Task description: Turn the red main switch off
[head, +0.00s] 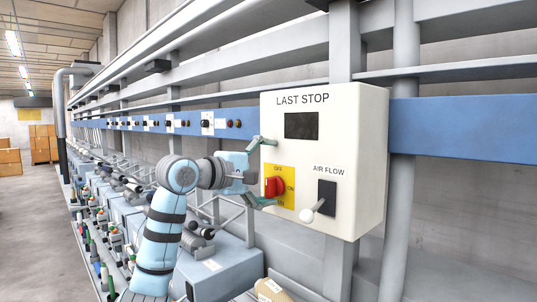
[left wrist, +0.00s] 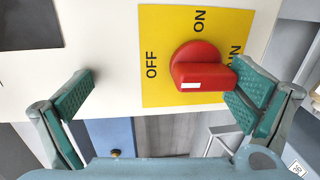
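The red main switch (head: 275,187) is a round knob with a raised handle on a yellow plate (head: 271,171), low on the left of the white LAST STOP box. In the left wrist view the red knob (left wrist: 203,62) has a white mark on its handle. On the yellow plate (left wrist: 160,25), OFF is left of the knob, ON above, and a partly hidden label right. My left gripper (head: 261,172) is open at the switch. In the left wrist view (left wrist: 163,86) its right finger is close against the handle; contact is unclear. Its left finger is well apart. My right gripper is not in view.
The white box (head: 361,130) also carries a dark display (head: 301,125) and an AIR FLOW lever (head: 312,211) with a white ball end, just right of the switch. A blue rail (head: 462,127) runs behind. Spinning machinery (head: 110,190) lines the lower left.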

